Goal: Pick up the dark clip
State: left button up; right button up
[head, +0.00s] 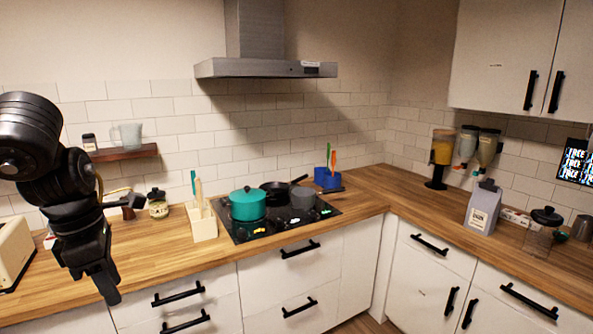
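I cannot make out a dark clip anywhere in the head view; it may be hidden or too small to tell. My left gripper (108,290) hangs fingers down at the left, in front of the wooden counter's front edge (150,264). Its fingers look close together, but I cannot tell whether they are open or shut, or whether anything is between them. My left arm hides part of the counter and wall behind it. My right gripper is not in view.
A cream toaster (12,252) stands at far left. A utensil block (203,224) stands beside the hob (272,230), which carries a teal pot (247,206) and other cookware. A grey bag (483,208) and lidded glass jar (541,236) stand right. The corner counter (385,188) is clear.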

aim_at(488, 184)
jog(key=z, duration=0.1)
jog(key=i, duration=2.4)
jog(key=z, duration=1.25)
jog(key=i, duration=0.9)
jog(key=z, duration=1.35)
jog(key=i, duration=0.4)
jog(key=z, duration=0.4)
